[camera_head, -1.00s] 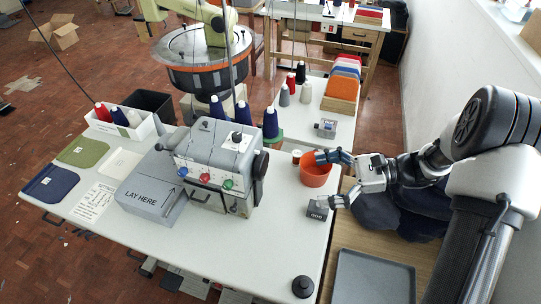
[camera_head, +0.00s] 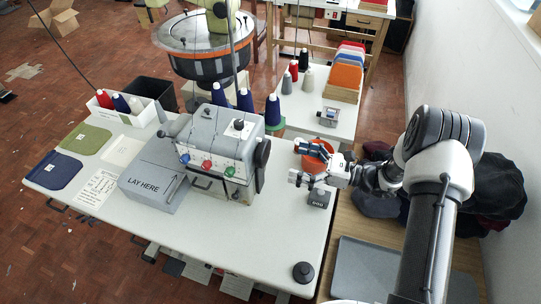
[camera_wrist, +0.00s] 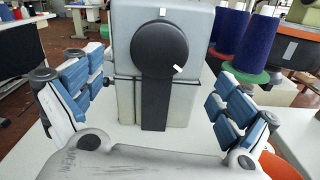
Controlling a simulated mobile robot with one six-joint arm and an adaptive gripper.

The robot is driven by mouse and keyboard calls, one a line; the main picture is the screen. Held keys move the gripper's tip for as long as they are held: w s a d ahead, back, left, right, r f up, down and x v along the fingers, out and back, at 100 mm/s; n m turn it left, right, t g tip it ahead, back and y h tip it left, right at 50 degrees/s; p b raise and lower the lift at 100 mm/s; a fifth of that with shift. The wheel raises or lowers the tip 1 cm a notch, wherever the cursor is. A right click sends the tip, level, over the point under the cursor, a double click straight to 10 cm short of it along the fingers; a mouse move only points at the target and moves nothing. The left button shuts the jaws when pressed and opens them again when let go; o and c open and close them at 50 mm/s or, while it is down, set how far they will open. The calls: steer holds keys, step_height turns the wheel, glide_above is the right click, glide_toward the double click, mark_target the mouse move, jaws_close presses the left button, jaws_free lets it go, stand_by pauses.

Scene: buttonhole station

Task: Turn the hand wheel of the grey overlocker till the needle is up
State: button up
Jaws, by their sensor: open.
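The grey overlocker (camera_head: 212,139) stands on the white table, with red, blue and green knobs on its front. Its black hand wheel (camera_head: 262,152) is on its right side. In the wrist view the hand wheel (camera_wrist: 160,50) faces me, with one white mark near its rim and another on the housing above it. My gripper (camera_head: 308,161) is open and empty, to the right of the wheel and apart from it. In the wrist view its blue-padded fingers (camera_wrist: 155,108) are spread on either side of the machine. I cannot make out the needle.
An orange bowl (camera_head: 314,163) is partly hidden behind my gripper. A small dark box (camera_head: 319,198) and a black round knob-like object (camera_head: 303,271) stand on the table. Thread cones (camera_head: 272,112) rise behind the machine. The tabletop between gripper and wheel looks clear.

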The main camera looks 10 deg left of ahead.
mark_target(267, 155)
steer(key=a, duration=0.2)
steer(key=a+b, duration=0.1)
steer(key=a, duration=0.2)
steer(key=w+a, duration=0.1)
steer(key=a, duration=0.2)
steer(key=shift+a, duration=0.15)
steer(key=c, duration=1.1)
steer(key=shift+o, duration=0.2)
steer(key=shift+n+b, duration=0.3)
steer(key=shift+b, duration=0.05)
steer(key=n+b, duration=0.1)
steer(key=n, duration=0.1)
steer(key=shift+f+n, duration=0.1)
steer(key=shift+n, duration=0.3)
steer(key=n+b, duration=0.2)
steer(key=n, duration=0.1)
steer(key=shift+n, duration=0.3)
steer(key=n+b, duration=0.1)
steer(key=n, duration=0.3)
steer(key=shift+s+n+b, duration=0.1)
steer(key=shift+n+b, duration=0.2)
steer(key=shift+n, duration=0.4)
